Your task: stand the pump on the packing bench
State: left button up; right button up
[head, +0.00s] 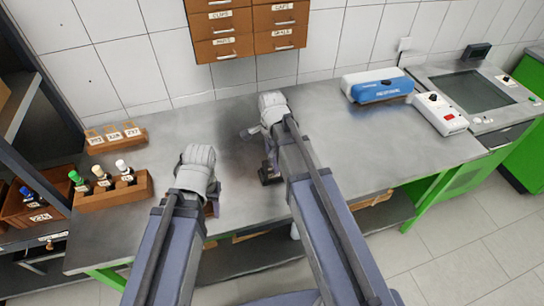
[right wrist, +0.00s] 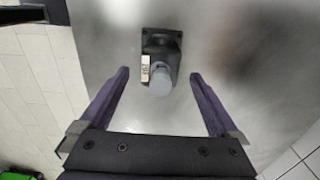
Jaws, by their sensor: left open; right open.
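The pump (right wrist: 162,62) lies below my right gripper in the right wrist view. It has a dark square base, a dark body, a round grey end and a small pale label on its side. It sits on the grey metal bench top (head: 330,140). In the head view only a dark part of it (head: 268,177) shows beside my right arm. My right gripper (right wrist: 158,88) is open, its fingers apart on either side of the pump's grey end, and no contact shows. My left gripper (head: 213,206) is open near the bench's front edge, mostly hidden behind its wrist.
A wooden rack of capped bottles (head: 115,188) and a labelled wooden holder (head: 117,138) stand at the left. A blue and white device (head: 378,86) and a white box with a red display (head: 441,113) stand at the right. Wooden drawers (head: 247,27) hang above. The bench's right middle is clear.

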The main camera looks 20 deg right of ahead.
notch_tip(320, 180, up, 7)
jog(key=p, duration=0.5)
jog(key=shift+f, duration=0.2)
jog(key=s+a+n, duration=0.5)
jog(key=s+n, duration=0.2)
jog(key=n, duration=0.3)
jog(key=s+a+n+h, duration=0.1)
jog(key=s+a+n, duration=0.4)
jog(key=n, duration=0.6)
jog(key=shift+s+a, duration=0.4)
jog(key=shift+s, duration=0.75)
